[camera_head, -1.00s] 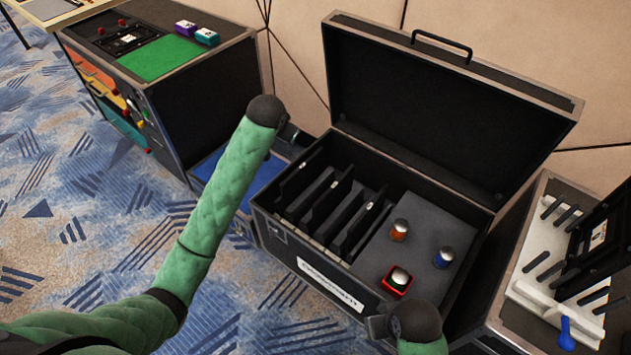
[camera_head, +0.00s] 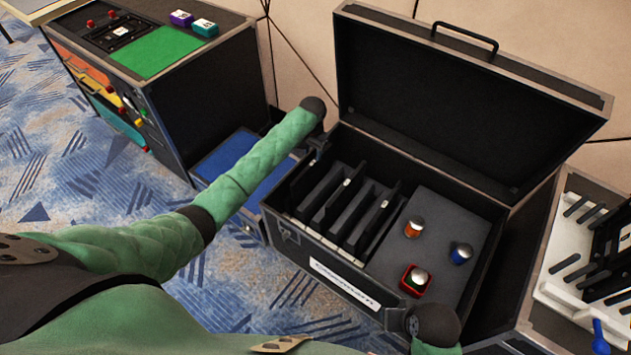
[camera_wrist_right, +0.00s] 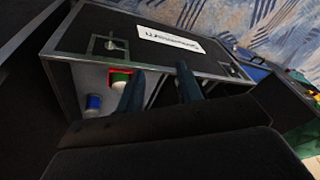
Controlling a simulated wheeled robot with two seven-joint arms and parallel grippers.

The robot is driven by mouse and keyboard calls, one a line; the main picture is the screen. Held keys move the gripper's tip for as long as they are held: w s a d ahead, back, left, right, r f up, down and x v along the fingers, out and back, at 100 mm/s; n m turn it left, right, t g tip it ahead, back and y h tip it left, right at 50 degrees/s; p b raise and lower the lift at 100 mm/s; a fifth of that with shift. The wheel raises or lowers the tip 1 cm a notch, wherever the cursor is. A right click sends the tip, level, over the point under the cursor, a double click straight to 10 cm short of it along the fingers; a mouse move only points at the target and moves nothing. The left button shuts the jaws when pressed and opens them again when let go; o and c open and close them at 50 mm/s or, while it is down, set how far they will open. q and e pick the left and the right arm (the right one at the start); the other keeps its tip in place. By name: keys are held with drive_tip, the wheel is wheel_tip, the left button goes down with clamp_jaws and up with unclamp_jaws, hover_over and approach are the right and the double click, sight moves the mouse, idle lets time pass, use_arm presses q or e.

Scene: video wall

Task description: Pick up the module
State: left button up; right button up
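Dark upright modules (camera_head: 352,215) stand in slots in the left half of the open black case (camera_head: 345,272); which one is the task's module I cannot tell. The case also shows in the right wrist view (camera_wrist_right: 100,25). My left gripper (camera_head: 317,143) is a small dark shape at the case's rear left corner, mostly hidden behind its wrist; its opening cannot be made out. My right gripper (camera_wrist_right: 160,75) has its two dark fingers apart over the case, with nothing seen held. In the head view, the right arm's black joint covers the case's front right corner.
Orange (camera_head: 414,227), blue (camera_head: 460,253) and red-based (camera_head: 415,280) items sit on the case's grey foam. The raised lid (camera_head: 465,95) stands behind. A cabinet with a green top (camera_head: 155,52) is at left; a white rack (camera_head: 585,250) is at right.

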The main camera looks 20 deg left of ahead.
sight(313, 163)
use_arm(q)
drive_tip(key=shift+f, duration=0.5)
drive_tip(key=f, duration=0.3)
drive_tip(key=f+p, duration=0.1)
drive_tip(key=shift+s+f, duration=0.3)
drive_tip(key=shift+f, duration=0.5)
clamp_jaws()
use_arm(e)
drive_tip(key=shift+s+d+r, duration=0.25)
drive_tip(key=shift+d+r, duration=0.65)
drive_tip(key=shift+h, duration=0.3)
drive_tip(key=shift+a, duration=0.3)
drive_tip(key=shift+d, duration=0.3)
